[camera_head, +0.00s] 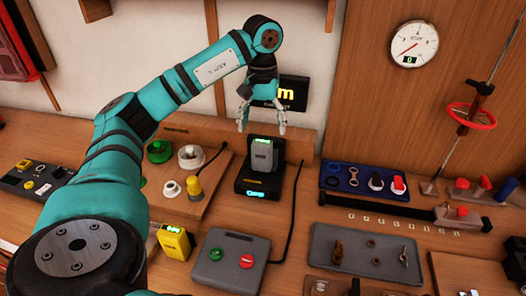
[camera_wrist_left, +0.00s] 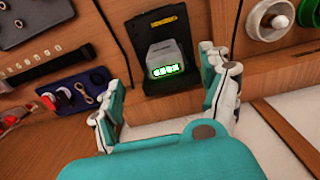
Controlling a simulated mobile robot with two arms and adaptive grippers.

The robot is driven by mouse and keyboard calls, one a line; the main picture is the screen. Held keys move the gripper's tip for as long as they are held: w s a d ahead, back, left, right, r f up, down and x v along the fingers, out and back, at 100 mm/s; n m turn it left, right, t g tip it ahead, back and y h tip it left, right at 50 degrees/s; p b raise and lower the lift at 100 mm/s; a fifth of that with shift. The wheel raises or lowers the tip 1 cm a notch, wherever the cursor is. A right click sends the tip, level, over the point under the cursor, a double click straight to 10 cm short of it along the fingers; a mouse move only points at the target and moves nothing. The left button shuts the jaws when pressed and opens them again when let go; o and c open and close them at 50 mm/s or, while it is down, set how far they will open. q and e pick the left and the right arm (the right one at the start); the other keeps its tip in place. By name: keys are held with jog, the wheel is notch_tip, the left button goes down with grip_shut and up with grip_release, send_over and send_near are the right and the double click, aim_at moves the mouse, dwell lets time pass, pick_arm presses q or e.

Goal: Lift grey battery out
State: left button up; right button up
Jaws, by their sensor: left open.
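The grey battery (camera_head: 262,155) stands upright in a black charger dock (camera_head: 248,186) on the workbench. It has a small lit green display at its top, which also shows on the battery in the left wrist view (camera_wrist_left: 170,56). My left gripper (camera_head: 262,127) points down just above the battery, with its fingers apart and empty. In the left wrist view the two fingers (camera_wrist_left: 162,75) are spread to either side of the battery, not touching it. The battery's lower end is hidden inside the dock. My right gripper is not in view.
A yellow battery-like unit (camera_head: 175,241) and a grey box with red and green buttons (camera_head: 231,260) stand in front. A blue tool tray (camera_head: 363,183) lies to the right. A black cable (camera_head: 291,213) runs beside the dock. A dark display (camera_head: 293,92) is behind.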

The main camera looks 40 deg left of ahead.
aim_at(261, 144)
pick_arm(q)
notch_tip(261, 144, down, 2)
jog(key=shift+s+f, duration=0.1)
jog(key=shift+a+f+p, duration=0.15)
jog(key=shift+f+p, duration=0.2)
jog(key=shift+f, duration=0.25)
jog(key=f, duration=0.1)
jog(key=f+p, duration=0.1)
jog(key=f, duration=0.1)
jog(key=shift+w+a+f, duration=0.2)
jog(key=shift+f, duration=0.65)
jog(key=c, duration=1.5)
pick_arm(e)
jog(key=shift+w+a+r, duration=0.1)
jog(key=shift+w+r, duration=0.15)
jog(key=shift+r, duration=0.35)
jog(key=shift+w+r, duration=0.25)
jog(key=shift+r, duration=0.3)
